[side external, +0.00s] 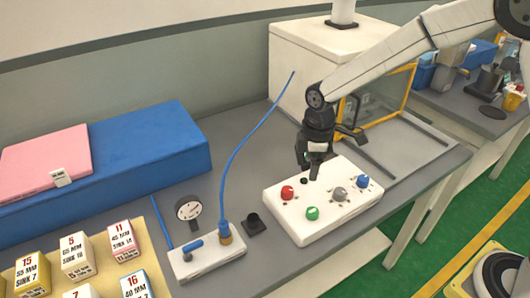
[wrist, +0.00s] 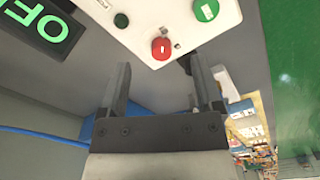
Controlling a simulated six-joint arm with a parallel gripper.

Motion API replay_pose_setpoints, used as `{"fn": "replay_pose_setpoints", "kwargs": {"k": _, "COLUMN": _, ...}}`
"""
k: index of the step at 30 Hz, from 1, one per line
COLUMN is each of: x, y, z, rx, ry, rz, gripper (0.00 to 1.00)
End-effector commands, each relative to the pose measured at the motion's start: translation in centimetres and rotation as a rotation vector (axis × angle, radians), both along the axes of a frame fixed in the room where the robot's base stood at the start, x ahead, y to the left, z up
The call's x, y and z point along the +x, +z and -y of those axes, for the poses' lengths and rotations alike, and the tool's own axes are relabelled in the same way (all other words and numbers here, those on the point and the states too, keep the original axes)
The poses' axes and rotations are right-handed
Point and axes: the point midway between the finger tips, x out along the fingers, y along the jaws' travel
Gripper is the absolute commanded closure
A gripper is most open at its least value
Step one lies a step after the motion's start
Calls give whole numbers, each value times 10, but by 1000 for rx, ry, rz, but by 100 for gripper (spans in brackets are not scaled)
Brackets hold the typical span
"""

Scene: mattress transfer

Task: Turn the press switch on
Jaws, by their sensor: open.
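A white control box (side external: 290,222) lies on the grey bench and carries a red knob (side external: 287,192), a green knob (side external: 312,213), a grey knob (side external: 340,194), a blue knob (side external: 362,181) and a small dark button (side external: 304,181). I cannot tell which one is the press switch. My gripper (side external: 313,172) is open above the box's far side, with nothing seen between its fingers. In the wrist view the open fingers (wrist: 158,65) point toward the box edge near the red knob (wrist: 161,48). The green knob (wrist: 205,9) and dark button (wrist: 121,20) show beyond.
A yellow-framed white machine (side external: 318,50) stands behind.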

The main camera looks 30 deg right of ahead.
Motion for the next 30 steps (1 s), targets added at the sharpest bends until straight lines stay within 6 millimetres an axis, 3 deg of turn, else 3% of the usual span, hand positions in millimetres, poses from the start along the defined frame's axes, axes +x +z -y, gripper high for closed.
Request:
{"fn": "replay_pose_setpoints", "kwargs": {"k": 4, "x": 21, "y": -9, "z": -23, "rx": -6, "ry": 186, "rz": -34, "gripper": 16}}
{"fn": "replay_pose_setpoints", "kwargs": {"k": 10, "x": 33, "y": -15, "z": -38, "rx": -7, "ry": 324, "rz": -59, "gripper": 16}}
{"fn": "replay_pose_setpoints", "kwargs": {"k": 22, "x": 35, "y": -20, "z": -41, "rx": -7, "ry": 348, "rz": -63, "gripper": 16}}
{"fn": "replay_pose_setpoints", "kwargs": {"k": 30, "x": 33, "y": -45, "z": -41, "rx": -7, "ry": 347, "rz": -65, "gripper": 16}}
